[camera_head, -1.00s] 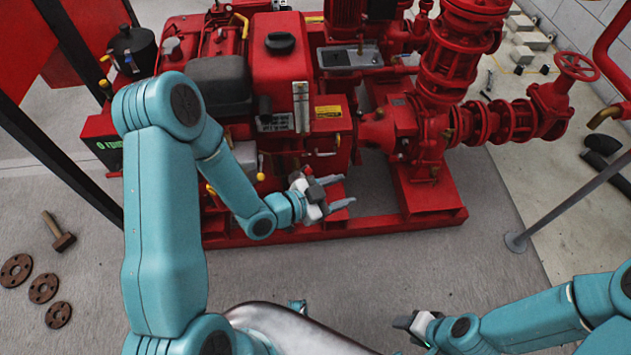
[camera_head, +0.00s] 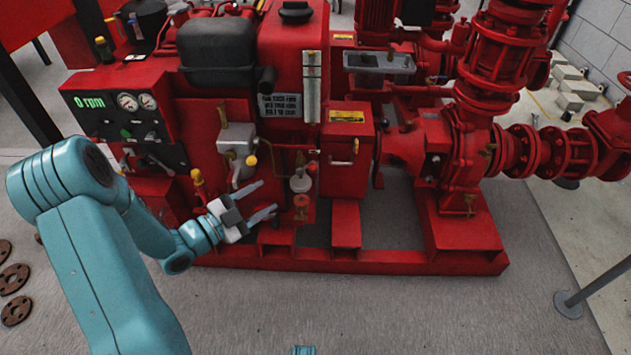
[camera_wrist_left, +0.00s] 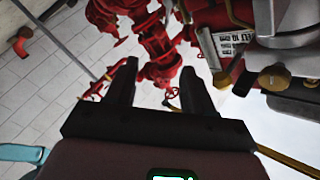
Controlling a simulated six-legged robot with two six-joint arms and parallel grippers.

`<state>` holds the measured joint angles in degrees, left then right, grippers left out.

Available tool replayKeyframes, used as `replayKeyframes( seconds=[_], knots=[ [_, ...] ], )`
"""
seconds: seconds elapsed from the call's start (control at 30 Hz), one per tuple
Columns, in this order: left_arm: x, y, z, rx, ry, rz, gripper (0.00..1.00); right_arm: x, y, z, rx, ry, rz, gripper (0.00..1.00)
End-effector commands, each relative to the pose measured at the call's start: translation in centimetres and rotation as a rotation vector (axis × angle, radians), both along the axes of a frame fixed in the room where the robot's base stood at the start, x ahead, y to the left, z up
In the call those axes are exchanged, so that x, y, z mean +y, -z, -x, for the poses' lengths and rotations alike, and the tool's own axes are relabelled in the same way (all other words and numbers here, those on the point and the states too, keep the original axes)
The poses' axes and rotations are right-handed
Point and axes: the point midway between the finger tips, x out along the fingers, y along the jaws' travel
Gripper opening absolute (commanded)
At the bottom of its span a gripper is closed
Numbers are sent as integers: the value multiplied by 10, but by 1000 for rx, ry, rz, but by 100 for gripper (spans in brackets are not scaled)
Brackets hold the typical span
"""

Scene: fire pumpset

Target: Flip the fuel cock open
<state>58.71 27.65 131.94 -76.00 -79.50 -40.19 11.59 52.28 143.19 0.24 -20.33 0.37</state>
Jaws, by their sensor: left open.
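The red pumpset's engine (camera_head: 288,70) fills the middle of the head view. On its front, a thin pipe runs to a small fitting with a pale bowl (camera_head: 301,183) and a red knob (camera_head: 312,167). This looks like the fuel cock, but its handle position is too small to tell. My left gripper (camera_head: 265,200) is open and empty, its fingers pointing right toward the fitting and apart from it in the picture. In the left wrist view the open jaws (camera_wrist_left: 159,66) have nothing between them that I can see held. My right gripper is out of view.
A gauge panel (camera_head: 130,115) stands left of the gripper. A box with a yellow-knobbed lever (camera_head: 238,145) is just above it. The red base frame (camera_head: 350,262) runs below. Grey floor (camera_head: 400,315) in front is clear.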

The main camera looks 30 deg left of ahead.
Motion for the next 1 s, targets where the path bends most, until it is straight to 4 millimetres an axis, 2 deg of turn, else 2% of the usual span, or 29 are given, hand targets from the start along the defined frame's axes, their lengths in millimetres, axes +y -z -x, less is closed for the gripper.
replayKeyframes(
  seconds=[0.03, 0.17, 0.7, 0.83, 1.0],
  knots=[
    [2, 6, 0, 3, -6, -1, 52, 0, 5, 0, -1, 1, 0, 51],
    [-1, 5, -11, 3, -6, -1, 52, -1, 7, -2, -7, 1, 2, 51],
    [-37, 6, -127, 3, -6, 2, 52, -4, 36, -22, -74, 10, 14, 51],
    [-41, 6, -145, 3, -6, 1, 52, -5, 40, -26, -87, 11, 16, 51],
    [-43, 4, -155, 4, -9, 3, 52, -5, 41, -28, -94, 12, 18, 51]
  ],
)
